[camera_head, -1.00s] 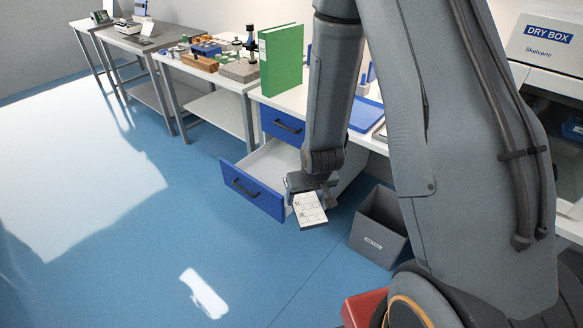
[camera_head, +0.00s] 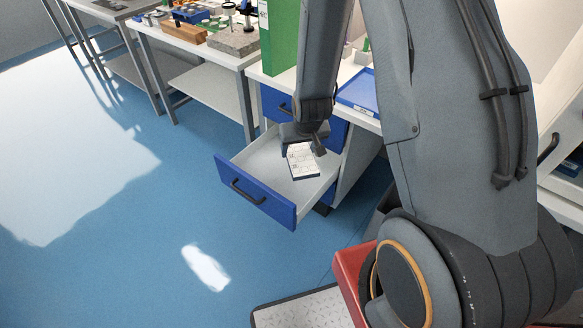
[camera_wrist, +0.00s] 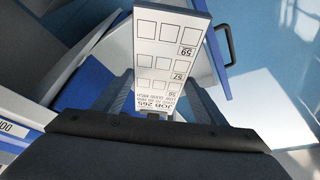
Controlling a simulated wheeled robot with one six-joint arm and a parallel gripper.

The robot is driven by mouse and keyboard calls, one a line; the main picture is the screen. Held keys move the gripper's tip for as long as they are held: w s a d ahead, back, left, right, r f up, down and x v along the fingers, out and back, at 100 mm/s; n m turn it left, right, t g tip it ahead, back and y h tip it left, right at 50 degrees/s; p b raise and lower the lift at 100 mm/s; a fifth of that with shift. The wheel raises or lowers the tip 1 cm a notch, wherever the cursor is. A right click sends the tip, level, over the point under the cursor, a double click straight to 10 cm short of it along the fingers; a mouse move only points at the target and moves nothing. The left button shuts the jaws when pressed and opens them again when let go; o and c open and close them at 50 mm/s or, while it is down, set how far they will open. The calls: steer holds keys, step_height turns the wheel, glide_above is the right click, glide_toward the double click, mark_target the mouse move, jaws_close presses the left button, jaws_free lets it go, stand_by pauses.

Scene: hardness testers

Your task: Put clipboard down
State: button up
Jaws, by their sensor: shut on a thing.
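The clipboard is a small white board with printed squares and a "JOB 265" heading (camera_wrist: 165,62). In the head view the clipboard (camera_head: 302,160) hangs from my gripper (camera_head: 305,141), over the open blue-fronted drawer (camera_head: 262,182). My gripper is shut on the clipboard's near end; in the wrist view the fingers (camera_wrist: 165,105) lie either side of it. The drawer interior looks empty where I can see it. I cannot tell whether the clipboard touches the drawer floor.
A closed blue drawer (camera_head: 276,104) sits above the open one. On the desk stand a green binder (camera_head: 280,38) and a blue tray (camera_head: 358,92). A bench with a stone block (camera_head: 233,41) is at the left. Blue floor is clear at front left.

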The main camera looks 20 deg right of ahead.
steer(key=w+f+b, duration=0.7)
steer(key=f, duration=0.2)
steer(key=m+b, duration=0.1)
steer(key=b, duration=1.6)
glide_above(284, 173)
steer(key=s, duration=0.2)
steer(key=shift+h, duration=0.3)
steer(key=f, duration=1.4)
steer(key=shift+w+a+f, duration=0.1)
steer(key=shift+w+a, duration=0.05)
steer(key=shift+w, duration=0.1)
step_height(284, 173, down, 4)
steer(key=b, duration=0.5)
steer(key=shift+f, duration=0.1)
